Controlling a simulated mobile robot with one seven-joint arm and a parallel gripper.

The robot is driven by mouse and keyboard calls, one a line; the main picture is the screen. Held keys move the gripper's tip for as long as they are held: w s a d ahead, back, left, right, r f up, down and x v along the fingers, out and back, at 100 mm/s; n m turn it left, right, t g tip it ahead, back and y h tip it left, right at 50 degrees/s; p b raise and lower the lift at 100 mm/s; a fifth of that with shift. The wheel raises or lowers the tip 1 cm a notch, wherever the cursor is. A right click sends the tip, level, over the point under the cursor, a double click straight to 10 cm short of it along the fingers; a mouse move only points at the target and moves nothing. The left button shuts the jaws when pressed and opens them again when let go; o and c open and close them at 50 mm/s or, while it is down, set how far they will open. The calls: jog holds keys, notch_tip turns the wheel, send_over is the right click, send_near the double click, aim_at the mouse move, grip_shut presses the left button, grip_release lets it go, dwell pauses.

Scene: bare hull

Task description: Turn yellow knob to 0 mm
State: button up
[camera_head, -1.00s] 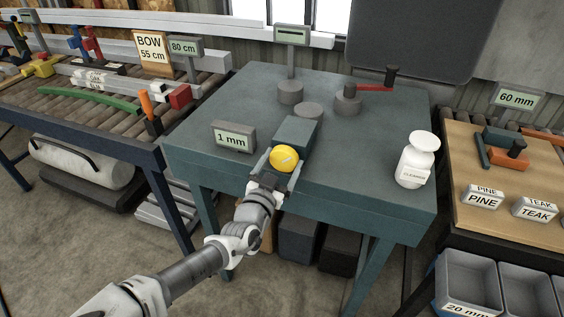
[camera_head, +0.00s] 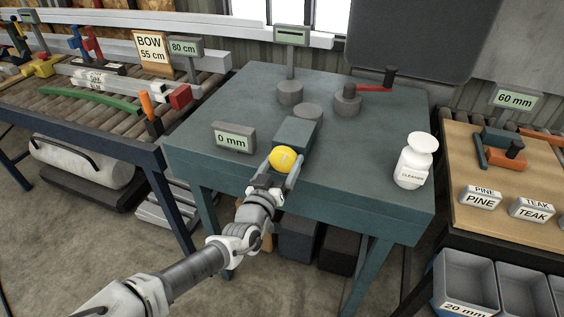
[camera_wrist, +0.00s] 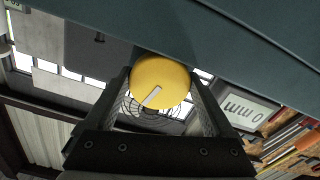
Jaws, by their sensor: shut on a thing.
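The yellow knob (camera_head: 282,159) sits on the front of a dark teal block (camera_head: 295,132) at the front edge of the teal table. A small display (camera_head: 233,138) to its left reads "0 mm". My gripper (camera_head: 279,172) reaches the knob from the front, with one finger on each side, and is shut on it. In the wrist view the knob (camera_wrist: 160,82) sits between the two fingertips, and its white mark points toward the lower left. The display (camera_wrist: 247,106) also shows there, turned over, with "0 mm" on it.
A white cleaner bottle (camera_head: 414,160) stands at the table's right. A crank with a red arm (camera_head: 372,88) and grey round pieces (camera_head: 290,92) stand at the back. The teal tabletop (camera_head: 355,150) between knob and bottle is clear.

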jog(key=shift+n, duration=0.3)
jog(key=o, duration=1.1)
jog(key=shift+s, duration=0.1)
